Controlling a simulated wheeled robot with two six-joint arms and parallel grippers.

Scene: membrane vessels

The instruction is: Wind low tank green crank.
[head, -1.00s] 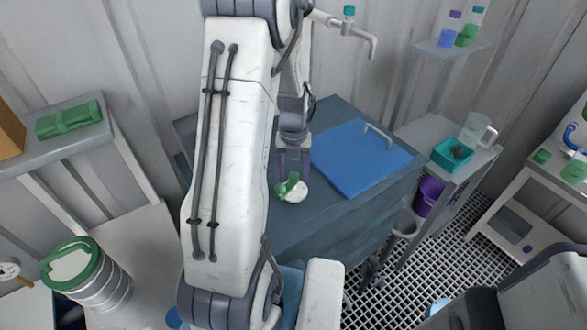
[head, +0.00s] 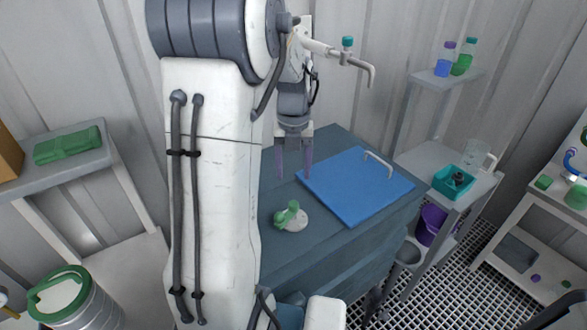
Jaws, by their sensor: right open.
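The green crank (head: 290,212) sits on a round white disc (head: 297,222) on the dark blue-grey top of the low tank (head: 335,235). A short green knob stands up from it. My right gripper (head: 294,175) is behind the crank in the head view, its two purple-grey fingers pointing down and spread apart with nothing between them. Its tips are apart from the crank. My right arm's big white link hides the left part of the tank. My left gripper is not in view.
A bright blue panel with a handle (head: 352,187) lies on the tank top, right of the crank. A wall tap (head: 345,55) juts out near my arm. A shelf with a teal tray (head: 453,181) stands at right. A green-rimmed drum (head: 62,292) stands lower left.

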